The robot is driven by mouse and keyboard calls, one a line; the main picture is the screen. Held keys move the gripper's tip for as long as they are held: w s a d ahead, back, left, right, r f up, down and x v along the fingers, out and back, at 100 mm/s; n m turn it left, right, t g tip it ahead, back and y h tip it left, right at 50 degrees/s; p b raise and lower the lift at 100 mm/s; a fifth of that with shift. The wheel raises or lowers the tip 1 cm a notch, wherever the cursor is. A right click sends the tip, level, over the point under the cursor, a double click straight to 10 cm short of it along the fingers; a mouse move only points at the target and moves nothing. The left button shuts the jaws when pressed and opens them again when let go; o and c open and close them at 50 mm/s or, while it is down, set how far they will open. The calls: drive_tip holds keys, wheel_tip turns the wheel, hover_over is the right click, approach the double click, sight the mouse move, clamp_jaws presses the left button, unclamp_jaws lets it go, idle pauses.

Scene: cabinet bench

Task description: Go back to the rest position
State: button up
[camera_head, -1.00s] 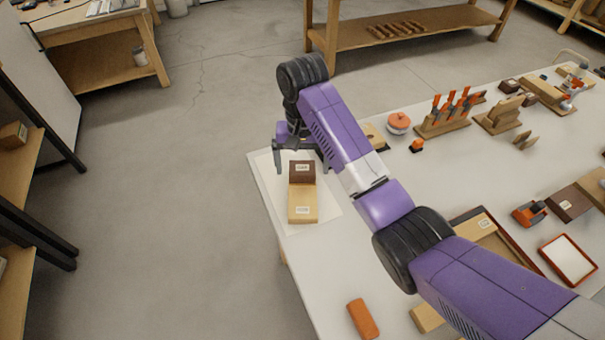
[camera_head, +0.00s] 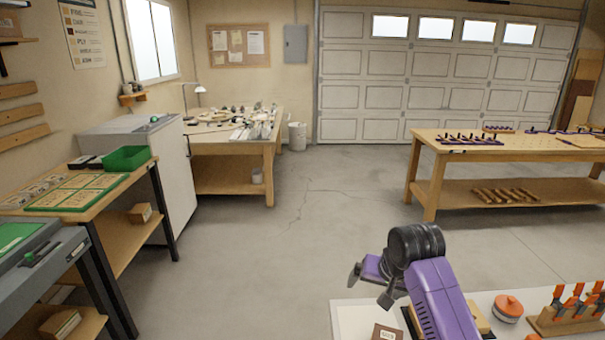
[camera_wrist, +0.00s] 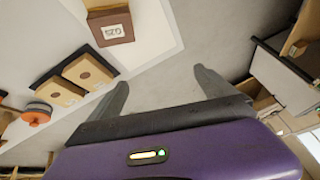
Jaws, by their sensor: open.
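My gripper (camera_head: 370,284) is at the left end of my purple arm in the head view, above the near white bench. In the wrist view its two fingers (camera_wrist: 161,80) are spread apart with nothing between them. A dark brown labelled block (camera_head: 387,332) lies on a pale sheet (camera_head: 350,318) at the bottom edge of the head view. The block also shows at the top of the wrist view (camera_wrist: 110,28), apart from the fingers, with a lighter wooden block touching it.
An orange round-topped object (camera_head: 508,307) and a wooden rack with orange-handled tools (camera_head: 570,318) stand on the bench at right. Side shelves with a green bin (camera_head: 126,158) are at left. A wooden workbench (camera_head: 500,150) stands farther back. Open floor (camera_head: 300,220) lies between.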

drive_tip(key=s+a+f+n+t+y, duration=0.1)
drive_tip(key=s+a+f+t, duration=0.15)
drive_tip(key=s+t, duration=0.65)
drive_tip(key=s+d+r+n, duration=0.1)
drive_tip(key=s+d+r, duration=0.1)
drive_tip(key=s, duration=2)
drive_tip(key=s+d+r+h, duration=0.1)
drive_tip(key=s+d+r, duration=0.1)
drive_tip(key=s, duration=1.9)
drive_tip(key=shift+s+n+h, duration=0.3)
drive_tip(key=shift+s+n, duration=0.1)
drive_tip(key=shift+c, duration=0.4)
